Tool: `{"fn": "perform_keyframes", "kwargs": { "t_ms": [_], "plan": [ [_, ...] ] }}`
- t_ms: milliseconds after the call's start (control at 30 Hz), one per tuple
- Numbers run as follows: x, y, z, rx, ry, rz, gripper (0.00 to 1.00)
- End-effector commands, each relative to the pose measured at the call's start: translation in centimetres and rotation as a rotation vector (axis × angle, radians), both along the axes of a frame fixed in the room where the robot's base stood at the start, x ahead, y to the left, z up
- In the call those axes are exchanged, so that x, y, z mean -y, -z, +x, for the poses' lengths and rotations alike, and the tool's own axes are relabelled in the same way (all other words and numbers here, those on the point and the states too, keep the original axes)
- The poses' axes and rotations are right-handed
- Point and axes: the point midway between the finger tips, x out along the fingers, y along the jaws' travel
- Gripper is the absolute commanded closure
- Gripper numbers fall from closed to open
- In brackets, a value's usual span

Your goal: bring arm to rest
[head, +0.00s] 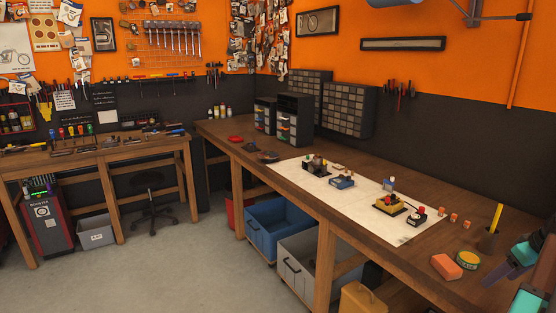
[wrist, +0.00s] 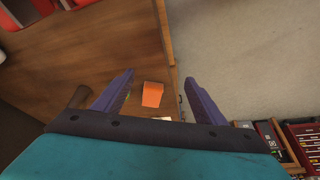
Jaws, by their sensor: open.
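My gripper (wrist: 159,80) shows in the wrist view as two purple fingers spread wide apart, with nothing held between them. An orange block (wrist: 152,94) appears in the gap between them, down on the wooden bench near its edge. In the head view part of my arm and gripper (head: 508,264), teal and purple, enters at the lower right corner. It is over the near right end of the workbench (head: 345,194), to the right of the orange block (head: 446,266). The rest of my arm is outside the picture.
A round green-and-yellow tin (head: 467,260) and a dark holder with a yellow stick (head: 490,240) stand close to my gripper. A white mat (head: 352,205) bears several small parts. Crates (head: 277,228) sit below the bench.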

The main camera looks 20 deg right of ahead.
Motion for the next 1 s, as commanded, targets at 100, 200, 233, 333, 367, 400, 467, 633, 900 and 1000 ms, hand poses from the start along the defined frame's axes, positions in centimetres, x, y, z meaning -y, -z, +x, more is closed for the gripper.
{"fn": "perform_keyframes", "kwargs": {
  "t_ms": [100,200,233,333,367,400,467,633,900,1000],
  "plan": [
    [-0.8,0.7,1.2,-0.004,-0.022,0.010,0.35],
    [-1.6,1.5,2.4,-0.009,-0.043,0.019,0.35],
    [-1.9,1.7,2.8,-0.011,-0.052,0.024,0.35],
    [-3.0,2.9,4.3,-0.019,-0.078,0.039,0.35],
    [-3.4,3.3,4.8,-0.022,-0.088,0.045,0.35],
    [-4.0,4.0,5.5,-0.026,-0.103,0.054,0.35],
    [-5.1,5.1,6.7,-0.035,-0.128,0.069,0.35],
    [-9.6,9.5,10.5,-0.070,-0.215,0.124,0.35],
    [-17.8,16.9,14.6,-0.151,-0.349,0.209,0.35],
    [-20.9,19.6,15.6,-0.184,-0.396,0.233,0.35]
  ]
}}
